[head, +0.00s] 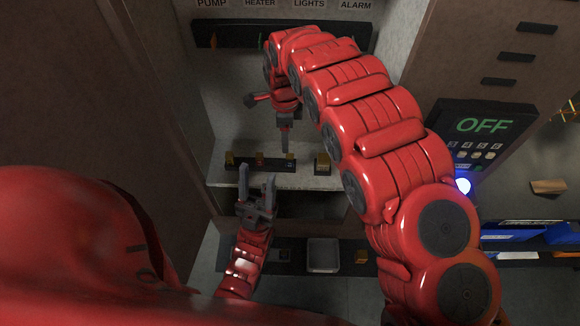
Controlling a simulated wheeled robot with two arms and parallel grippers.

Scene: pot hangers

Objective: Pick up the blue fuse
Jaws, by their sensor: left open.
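I cannot make out a blue fuse anywhere in the head view. My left gripper (257,178) points up the picture with its two fingers apart and nothing between them. It is just in front of a ledge with a dark strip (262,163) that carries several small brass-coloured blocks, one of them a larger block (322,163) at the right end. My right gripper (284,147) points down above this strip. Its fingers look edge-on, so their gap and anything held are hidden.
An upper dark strip (225,35) sits under the PUMP, HEATER, LIGHTS and ALARM labels, partly hidden by my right arm. A grey square tray (322,255) is below. On the right are a panel reading OFF (483,125), a glowing blue-white light (462,185) and blue objects (515,236).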

